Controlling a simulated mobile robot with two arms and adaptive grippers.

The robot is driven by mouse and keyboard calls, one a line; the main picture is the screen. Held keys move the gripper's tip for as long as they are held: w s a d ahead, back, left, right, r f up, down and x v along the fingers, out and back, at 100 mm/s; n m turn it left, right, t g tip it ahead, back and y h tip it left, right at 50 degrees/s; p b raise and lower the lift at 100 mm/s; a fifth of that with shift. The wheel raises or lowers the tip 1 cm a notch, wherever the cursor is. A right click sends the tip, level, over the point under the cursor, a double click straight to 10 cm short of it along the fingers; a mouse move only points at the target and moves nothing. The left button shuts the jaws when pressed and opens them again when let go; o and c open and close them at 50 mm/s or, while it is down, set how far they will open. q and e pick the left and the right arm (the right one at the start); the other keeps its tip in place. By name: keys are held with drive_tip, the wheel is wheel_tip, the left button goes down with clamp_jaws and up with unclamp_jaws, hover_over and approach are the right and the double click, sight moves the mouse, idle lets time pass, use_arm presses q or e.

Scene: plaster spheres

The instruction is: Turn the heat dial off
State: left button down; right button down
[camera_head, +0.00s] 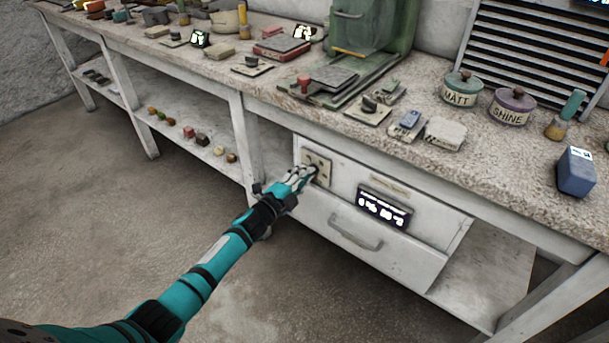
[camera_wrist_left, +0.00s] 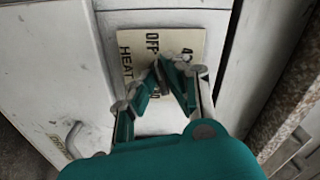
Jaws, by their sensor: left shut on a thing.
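The heat dial's cream plate (camera_head: 322,163) is on the white front of a cabinet under the workbench. In the left wrist view the plate (camera_wrist_left: 134,45) shows the words OFF and HEAT and part of a number. My left gripper (camera_head: 306,172) reaches the plate from the left. In the left wrist view its teal fingers (camera_wrist_left: 170,70) close together over the plate's middle, shut on the dial knob. The fingers hide most of the knob, so its pointer setting cannot be read.
A lit display (camera_head: 384,207) is right of the dial, and a drawer handle (camera_head: 355,235) is below. The speckled worktop (camera_head: 440,85) above holds jars, switches and a green machine (camera_head: 385,30). The floor in front is clear.

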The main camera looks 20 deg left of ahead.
use_arm(q)
drive_tip(key=shift+f, duration=0.2)
drive_tip(key=c, duration=1.4)
unclamp_jaws()
drive_tip(key=shift+r, duration=0.1)
drive_tip(key=v, duration=1.2)
